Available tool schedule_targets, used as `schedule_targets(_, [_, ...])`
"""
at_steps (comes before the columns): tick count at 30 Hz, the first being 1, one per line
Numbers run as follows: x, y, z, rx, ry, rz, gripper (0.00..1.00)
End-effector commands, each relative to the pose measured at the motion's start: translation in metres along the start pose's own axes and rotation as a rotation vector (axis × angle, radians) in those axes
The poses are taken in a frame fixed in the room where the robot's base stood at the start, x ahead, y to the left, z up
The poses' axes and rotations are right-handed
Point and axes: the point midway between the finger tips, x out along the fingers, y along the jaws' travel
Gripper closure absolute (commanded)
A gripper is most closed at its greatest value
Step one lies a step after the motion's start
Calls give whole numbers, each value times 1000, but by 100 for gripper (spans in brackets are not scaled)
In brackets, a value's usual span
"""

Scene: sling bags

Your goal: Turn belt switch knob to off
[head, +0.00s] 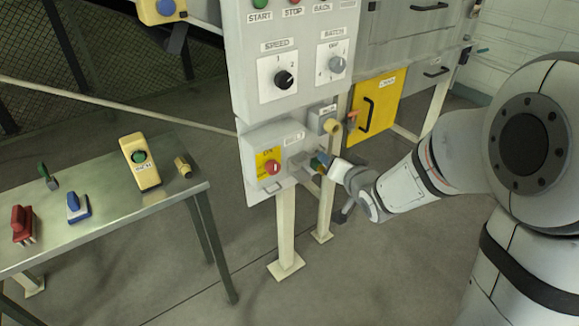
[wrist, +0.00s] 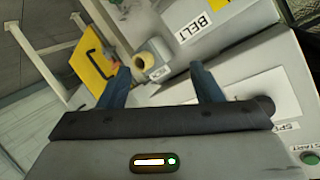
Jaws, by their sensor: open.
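The belt switch knob (head: 272,167) is red and sits on a yellow plate marked ON at its top, on the small grey box labelled BELT (head: 291,138). Which way the knob points is too small to tell. My gripper (head: 319,163) is just right of this box, apart from the knob. In the wrist view my gripper (wrist: 162,87) shows two blue fingers spread apart with nothing held between them. The BELT label (wrist: 193,27) shows beyond the right finger there, but I cannot make out the red knob in that view.
A beige round knob (head: 332,127) projects beside the BELT box, close to my gripper. The control panel (head: 296,92) with speed and batch dials stands above. A yellow door (head: 377,102) is behind. A metal table (head: 100,205) with several loose parts stands left.

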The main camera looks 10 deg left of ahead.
Motion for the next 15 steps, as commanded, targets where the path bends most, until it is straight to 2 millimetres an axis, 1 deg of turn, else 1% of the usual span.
schedule_targets(1, [23,-1,34,36,7,-78,41])
schedule_targets(3, [40,-14,57,93,24,-190,41])
schedule_targets(6, [53,-29,84,170,34,-322,41])
schedule_targets(9, [59,-40,101,228,35,-416,41])
schedule_targets(10, [60,-43,104,240,36,-436,41])
schedule_targets(12, [62,-47,109,261,34,-469,41])
schedule_targets(15, [66,-53,110,272,34,-489,41])
